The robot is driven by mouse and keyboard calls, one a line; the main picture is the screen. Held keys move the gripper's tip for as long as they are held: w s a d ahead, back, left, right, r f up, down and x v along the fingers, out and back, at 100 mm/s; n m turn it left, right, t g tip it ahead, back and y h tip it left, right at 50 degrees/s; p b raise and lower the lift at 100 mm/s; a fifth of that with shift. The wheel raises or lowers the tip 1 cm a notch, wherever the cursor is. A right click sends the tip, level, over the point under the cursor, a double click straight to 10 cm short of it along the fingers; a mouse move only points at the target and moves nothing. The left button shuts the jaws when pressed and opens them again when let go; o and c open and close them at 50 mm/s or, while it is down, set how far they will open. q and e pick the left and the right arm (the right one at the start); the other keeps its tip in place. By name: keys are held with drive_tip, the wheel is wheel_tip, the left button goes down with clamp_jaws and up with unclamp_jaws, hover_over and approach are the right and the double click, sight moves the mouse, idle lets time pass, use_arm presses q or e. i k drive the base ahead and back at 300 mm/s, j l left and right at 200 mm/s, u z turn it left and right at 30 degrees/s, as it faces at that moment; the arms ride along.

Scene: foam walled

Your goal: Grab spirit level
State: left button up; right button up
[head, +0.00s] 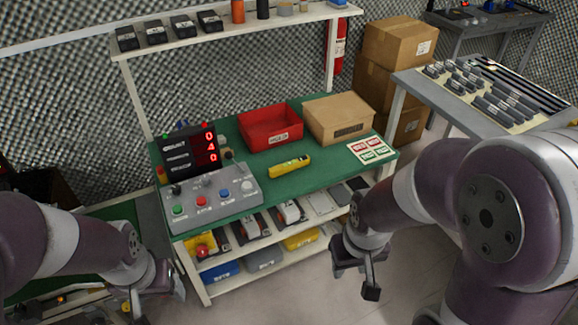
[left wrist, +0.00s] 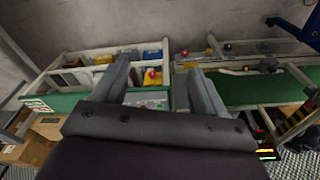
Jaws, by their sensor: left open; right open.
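The yellow spirit level (head: 290,166) lies flat on the green top of the workbench (head: 318,182), in front of the red bin and right of the grey button box. My left gripper (head: 160,298) is open and empty, low at the front left, well away from the level. Its two fingers also show apart in the left wrist view (left wrist: 160,85), with nothing between them. My right gripper (head: 356,276) is open and empty in front of the bench's right end, below the bench top. I cannot make out the level in the left wrist view.
On the bench stand a grey button box (head: 215,200), a digit display (head: 192,150), a red bin (head: 270,127) and a cardboard box (head: 338,118). An overhead shelf (head: 230,30) spans the back. A side table (head: 485,95) stands right. Green surface around the level is clear.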

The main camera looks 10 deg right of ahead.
sight(275, 172)
drive_tip(key=i+l, duration=0.6)
drive_tip(key=l, duration=0.15)
drive_tip(key=i+l, duration=0.65)
drive_tip(key=i+l+u, duration=0.1)
drive_tip(key=i+l, duration=0.5)
drive_tip(key=l, duration=0.2)
